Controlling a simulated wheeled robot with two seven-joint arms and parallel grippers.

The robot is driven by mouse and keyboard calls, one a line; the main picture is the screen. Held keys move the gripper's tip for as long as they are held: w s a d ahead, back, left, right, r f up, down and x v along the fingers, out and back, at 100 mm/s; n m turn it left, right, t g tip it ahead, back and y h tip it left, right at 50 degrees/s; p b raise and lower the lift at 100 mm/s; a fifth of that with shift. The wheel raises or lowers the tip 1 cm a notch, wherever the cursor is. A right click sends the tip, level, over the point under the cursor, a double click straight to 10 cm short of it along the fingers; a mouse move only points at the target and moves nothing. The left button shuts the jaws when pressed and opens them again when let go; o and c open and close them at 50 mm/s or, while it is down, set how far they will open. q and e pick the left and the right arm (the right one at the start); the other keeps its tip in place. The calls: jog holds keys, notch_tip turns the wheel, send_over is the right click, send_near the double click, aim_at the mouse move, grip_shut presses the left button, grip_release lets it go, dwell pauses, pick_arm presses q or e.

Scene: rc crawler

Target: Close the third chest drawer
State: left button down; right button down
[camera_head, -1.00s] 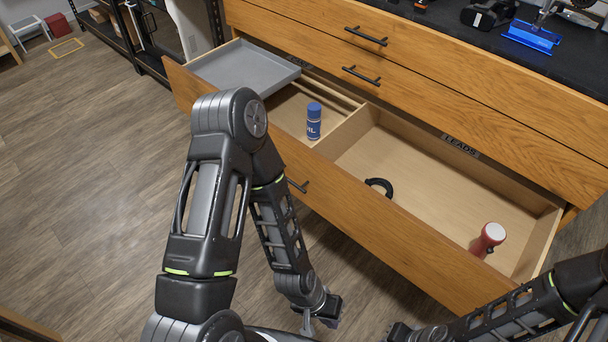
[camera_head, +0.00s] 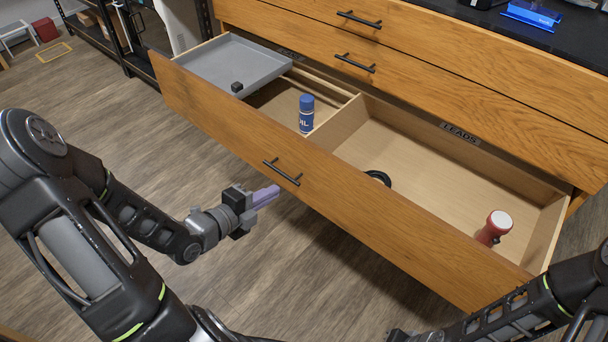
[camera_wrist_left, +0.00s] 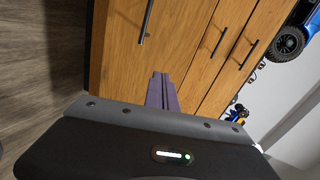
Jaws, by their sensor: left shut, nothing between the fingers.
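The third chest drawer (camera_head: 340,215) stands pulled out from the wooden chest, with its black handle (camera_head: 282,173) on the front face. The handle also shows in the left wrist view (camera_wrist_left: 147,22). My left gripper (camera_head: 276,191) is shut and empty, its purple fingers just in front of the drawer front, near and slightly below the handle. In the left wrist view the shut fingers (camera_wrist_left: 160,80) point at the wooden fronts. Whether they touch the wood I cannot tell. My right forearm shows at the lower right in the head view; its gripper is not clearly visible.
The drawer holds a grey tray (camera_head: 225,62), a small black block (camera_head: 237,87), a blue can (camera_head: 306,113), a black ring (camera_head: 378,177) and a red-and-white object (camera_head: 495,227). The drawers above are shut. Open wooden floor (camera_head: 90,110) lies to the left.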

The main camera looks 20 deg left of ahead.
pick_arm(q)
jog(key=shift+s+a+r+m, duration=0.2)
jog(key=shift+r+m, duration=0.1)
jog(key=shift+m, duration=0.2)
send_near(312, 165)
jog(key=x, duration=0.6)
jog(key=shift+w+d+r, duration=0.1)
jog(key=shift+w, duration=0.1)
jog(key=shift+b, duration=0.3)
